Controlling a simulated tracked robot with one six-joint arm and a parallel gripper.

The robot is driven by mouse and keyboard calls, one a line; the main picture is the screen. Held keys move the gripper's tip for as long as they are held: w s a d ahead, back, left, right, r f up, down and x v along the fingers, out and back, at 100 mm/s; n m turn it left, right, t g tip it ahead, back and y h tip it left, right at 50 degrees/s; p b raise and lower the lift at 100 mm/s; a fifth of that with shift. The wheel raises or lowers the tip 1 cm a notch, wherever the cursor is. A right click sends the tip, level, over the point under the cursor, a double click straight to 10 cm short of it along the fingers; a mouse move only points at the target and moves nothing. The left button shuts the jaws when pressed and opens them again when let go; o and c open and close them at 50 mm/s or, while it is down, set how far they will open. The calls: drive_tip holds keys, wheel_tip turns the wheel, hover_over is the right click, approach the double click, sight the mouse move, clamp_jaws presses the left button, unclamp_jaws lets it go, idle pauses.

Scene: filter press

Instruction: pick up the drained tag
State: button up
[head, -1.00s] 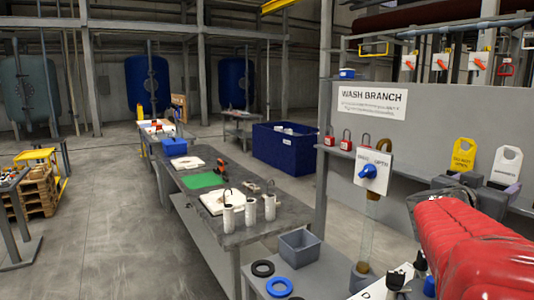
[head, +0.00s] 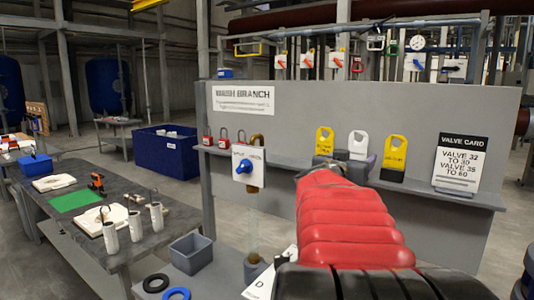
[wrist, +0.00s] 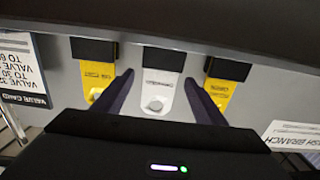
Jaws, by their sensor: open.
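The white tag (head: 359,143) stands on the grey shelf between two yellow tags; in the first head frame its print seems to read "drained", and in the wrist view (wrist: 159,90) it is too small to read. My gripper (wrist: 159,76) is open, with one dark finger on each side of the white tag in the picture. I cannot tell whether the fingers touch it. In the head view my red-sleeved arm hides most of my gripper and the lower part of the shelf there.
Yellow tags (head: 325,140) and (head: 395,152) flank the white tag closely. A valve card (head: 460,163) stands to the right. Red padlocks (head: 223,137) and a panel with a blue knob (head: 246,168) are to the left. The grey backboard (head: 300,105) rises behind the shelf.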

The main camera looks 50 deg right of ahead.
drive_tip(key=shift+w+d, duration=0.2)
drive_tip(key=shift+d, duration=1.15)
drive_tip(key=c, duration=1.1)
drive_tip(key=shift+r, duration=0.1)
wheel_tip(320, 180, up, 28)
drive_tip(key=shift+f, duration=0.1)
idle(0.8)
drive_tip(key=shift+r, duration=1.5)
